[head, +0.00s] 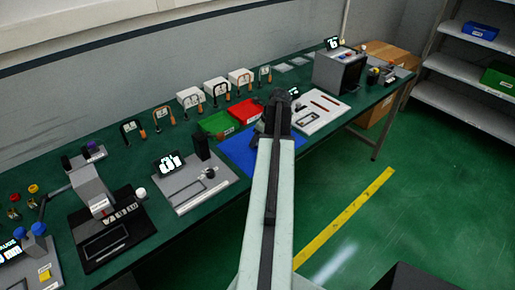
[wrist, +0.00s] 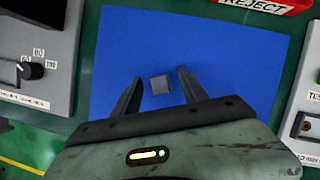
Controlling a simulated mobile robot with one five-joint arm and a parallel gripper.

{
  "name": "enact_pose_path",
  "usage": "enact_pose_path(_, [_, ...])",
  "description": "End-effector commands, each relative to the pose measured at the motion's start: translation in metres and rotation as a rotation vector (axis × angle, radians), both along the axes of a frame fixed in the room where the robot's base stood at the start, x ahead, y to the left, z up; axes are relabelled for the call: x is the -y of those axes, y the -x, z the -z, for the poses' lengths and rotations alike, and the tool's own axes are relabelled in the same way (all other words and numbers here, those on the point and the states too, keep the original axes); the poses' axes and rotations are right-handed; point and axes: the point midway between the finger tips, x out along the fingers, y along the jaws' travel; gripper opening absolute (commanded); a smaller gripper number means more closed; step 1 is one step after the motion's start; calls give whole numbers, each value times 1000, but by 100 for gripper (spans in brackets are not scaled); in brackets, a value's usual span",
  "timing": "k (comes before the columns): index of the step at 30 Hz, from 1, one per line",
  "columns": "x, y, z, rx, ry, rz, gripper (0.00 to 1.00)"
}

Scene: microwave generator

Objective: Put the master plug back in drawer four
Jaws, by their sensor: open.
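A small grey block (wrist: 160,84), perhaps the master plug, lies on the blue mat (wrist: 225,60). My gripper (wrist: 160,77) is open above the mat, and in the wrist view the block shows between its two fingertips, touching neither. Whether the fingers are down at the block's height I cannot tell. In the head view my arm reaches over the blue mat (head: 240,150), and the block and fingertips are hidden behind it. No drawer marked four can be made out.
A red REJECT tray (wrist: 265,4) and a green tray (head: 221,122) stand behind the mat. A grey panel with a dial (wrist: 35,70) is on the left, and a white board (head: 318,110) on the right. A grey box (head: 340,72) stands farther along the green bench.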

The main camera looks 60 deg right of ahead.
Motion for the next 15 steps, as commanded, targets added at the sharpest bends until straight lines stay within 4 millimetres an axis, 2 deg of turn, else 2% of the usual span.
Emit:
enact_pose_path(1, [0, -2, 10, 0, 0, 0, 51])
enact_pose_path(7, [0, -3, 6, 0, 0, 1, 51])
enact_pose_path(8, [0, -3, 6, 0, 0, 1, 45])
enact_pose_path(12, [0, -2, 6, 0, 0, 1, 6])
enact_pose_path(13, [0, -2, 6, 0, 0, 1, 0])
enact_pose_path(15, [0, -2, 6, 0, 0, 1, 0])
